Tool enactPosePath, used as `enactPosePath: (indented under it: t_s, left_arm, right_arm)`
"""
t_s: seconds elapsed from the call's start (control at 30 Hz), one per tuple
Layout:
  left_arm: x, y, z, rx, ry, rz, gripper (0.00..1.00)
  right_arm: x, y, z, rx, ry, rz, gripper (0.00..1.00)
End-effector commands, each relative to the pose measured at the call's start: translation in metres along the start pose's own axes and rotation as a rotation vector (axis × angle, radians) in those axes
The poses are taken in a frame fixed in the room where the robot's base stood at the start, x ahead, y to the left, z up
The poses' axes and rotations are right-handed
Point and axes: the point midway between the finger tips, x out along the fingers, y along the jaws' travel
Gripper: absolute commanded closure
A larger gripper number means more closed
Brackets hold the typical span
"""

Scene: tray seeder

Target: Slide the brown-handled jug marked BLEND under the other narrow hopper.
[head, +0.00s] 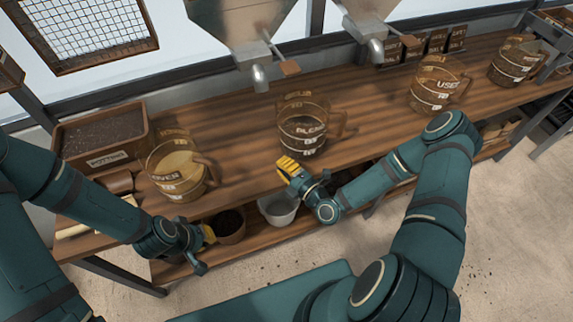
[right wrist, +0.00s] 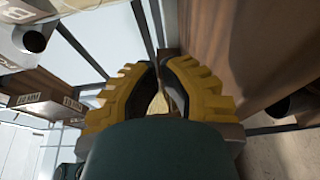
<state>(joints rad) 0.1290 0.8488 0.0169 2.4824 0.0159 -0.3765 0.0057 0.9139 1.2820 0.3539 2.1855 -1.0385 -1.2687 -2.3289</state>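The clear jug marked BLEND (head: 302,130) stands upright on the bench, its brown handle (head: 338,122) to the right. It holds something dark low down. A left hopper (head: 240,18) with a metal spout (head: 259,78) hangs behind and left of the jug. A right hopper (head: 368,8) with its spout (head: 377,50) hangs behind and to its right. My right gripper (head: 287,167) is just in front of the jug, apart from the handle. Its yellow fingers (right wrist: 158,72) look closed together with nothing between them. My left gripper (head: 208,234) is low near the shelf; its fingers barely show.
A jug ending in OVER (head: 180,170) stands left, near a POTTING box (head: 106,145). A jug marked USED (head: 437,88) and another jug (head: 512,65) stand right. A pale pot (head: 279,211) sits below the front edge. The bench between BLEND and USED is clear.

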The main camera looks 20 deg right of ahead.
Motion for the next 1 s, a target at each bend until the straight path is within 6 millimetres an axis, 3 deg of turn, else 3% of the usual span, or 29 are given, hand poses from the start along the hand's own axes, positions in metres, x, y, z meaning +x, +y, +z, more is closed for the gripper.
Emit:
enactPosePath:
  t_s: [0.33, 0.4, 0.6, 1.0]
  left_arm:
    - [-0.001, 0.0, 0.0, 0.0, 0.001, 0.0, 1.0]
    - [-0.001, 0.0, 0.0, 0.0, 0.001, 0.0, 1.0]
    - [-0.002, 0.0, -0.001, 0.0, 0.001, 0.0, 1.0]
    - [-0.002, 0.0, -0.001, 0.0, 0.001, 0.0, 1.0]
  right_arm:
    - [0.069, 0.0, -0.001, 0.002, 0.0, 0.001, 1.0]
    - [0.06, 0.0, 0.015, 0.0, -0.005, -0.002, 1.0]
    - [0.053, 0.0, 0.033, 0.0, -0.001, 0.0, 1.0]
    - [0.051, 0.0, 0.037, 0.001, 0.002, 0.0, 1.0]
